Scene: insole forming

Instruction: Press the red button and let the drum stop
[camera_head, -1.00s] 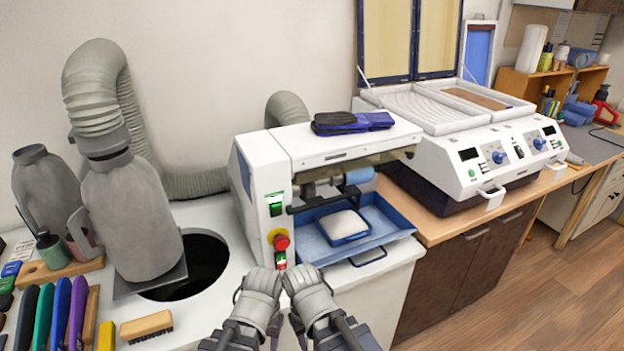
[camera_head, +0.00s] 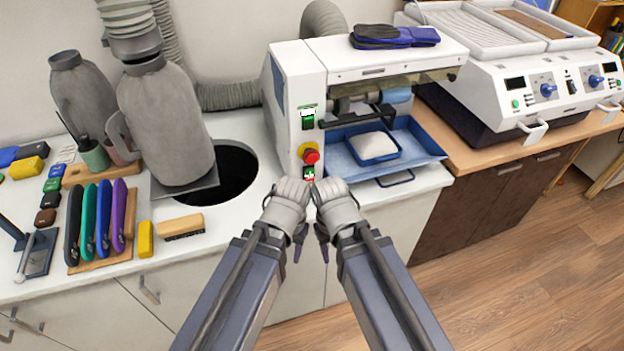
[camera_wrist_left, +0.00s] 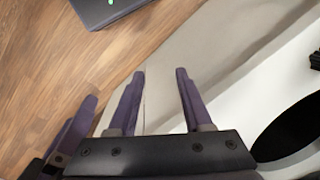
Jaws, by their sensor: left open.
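The red button (camera_head: 311,156) sits on a yellow base (camera_head: 304,149) on the front of the white grinding machine (camera_head: 300,80). Nothing touches it. The drum (camera_head: 350,104) is partly hidden under the machine's hood; I cannot tell whether it turns. My left gripper (camera_head: 298,248) hangs below its wrist, low in front of the cabinet and apart from the button. In the left wrist view its two purple fingers (camera_wrist_left: 157,75) are spread with nothing between them. My right gripper (camera_head: 322,243) hangs close beside it; its jaws are mostly hidden by the arm.
A green switch (camera_head: 308,119) is above the button and another switch (camera_head: 309,173) below it. A blue tray (camera_head: 425,150) juts out to the right. A round dark hole (camera_head: 235,172) and a brush (camera_head: 181,227) lie left on the counter. Wooden floor (camera_head: 500,250) is clear at right.

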